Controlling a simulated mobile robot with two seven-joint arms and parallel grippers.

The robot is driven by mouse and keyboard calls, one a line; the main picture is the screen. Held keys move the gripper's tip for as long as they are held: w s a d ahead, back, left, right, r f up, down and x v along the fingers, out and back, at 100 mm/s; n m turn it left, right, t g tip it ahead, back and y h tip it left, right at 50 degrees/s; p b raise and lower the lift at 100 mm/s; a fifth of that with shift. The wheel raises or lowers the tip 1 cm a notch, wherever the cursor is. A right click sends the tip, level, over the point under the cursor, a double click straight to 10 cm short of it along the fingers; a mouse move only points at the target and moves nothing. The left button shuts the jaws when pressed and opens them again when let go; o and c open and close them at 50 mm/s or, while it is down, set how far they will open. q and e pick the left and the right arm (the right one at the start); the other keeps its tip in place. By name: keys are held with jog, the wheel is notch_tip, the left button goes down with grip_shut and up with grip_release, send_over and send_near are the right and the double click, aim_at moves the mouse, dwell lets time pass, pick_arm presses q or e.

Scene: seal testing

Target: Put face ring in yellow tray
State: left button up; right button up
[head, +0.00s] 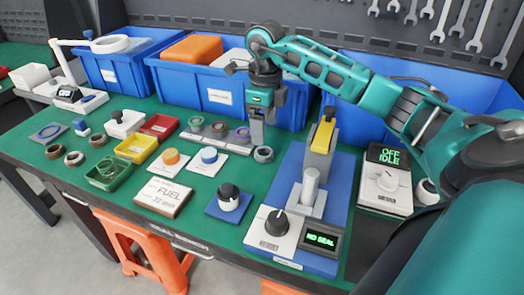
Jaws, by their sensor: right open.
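The yellow tray (122,152) sits left of centre on the green table, between a red tray and a green tray, and it looks empty. A grey ring (264,155) lies on the table just right of my right gripper's tips. Several other rings lie in view, and no label shows which one is the face ring. My right gripper (257,143) is open and points down, close to the grey ring and right of the white ring holder (208,143). Nothing shows held in it. My left gripper is not in view.
The red tray (172,123), the green tray (92,181) and brown rings (74,158) are at the left. The test rig with a blue base (335,190) stands right of my gripper. Blue bins (220,96) line the back. Knobs and a label block (163,197) sit in front.

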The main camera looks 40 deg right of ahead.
aim_at(264, 147)
jog(key=f, duration=0.7)
jog(key=shift+w+f+b, duration=0.2)
jog(key=shift+f+b, duration=0.15)
jog(key=c, duration=1.2)
jog(key=shift+c, duration=0.2)
jog(key=shift+r, duration=0.15)
